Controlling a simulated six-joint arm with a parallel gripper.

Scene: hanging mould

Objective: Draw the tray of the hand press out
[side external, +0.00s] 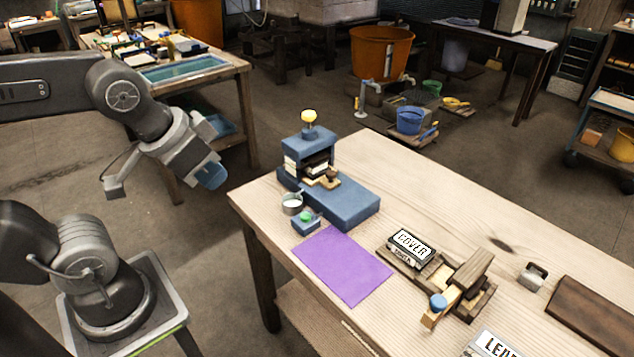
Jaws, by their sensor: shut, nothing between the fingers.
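The hand press (345,203) is a blue block with a raised housing, standing at the far left end of the wooden table. A yellow ball knob (309,116) tops its post. The tray (322,182) shows as a pale wooden piece with a small brown knob at the housing's open front, above the blue base. Most of it is hidden inside the housing. My gripper (212,177) is shut and empty, with bluish fingertips pointing down and right. It is in the air left of the press, clear of the table, and touches nothing.
A metal cup (292,204) and a small blue box with a green top (306,223) stand before the press. A purple mat (342,265) lies nearer. To the right are a COVER box (410,249) on a wooden fixture (458,287) and a metal holder (533,277).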

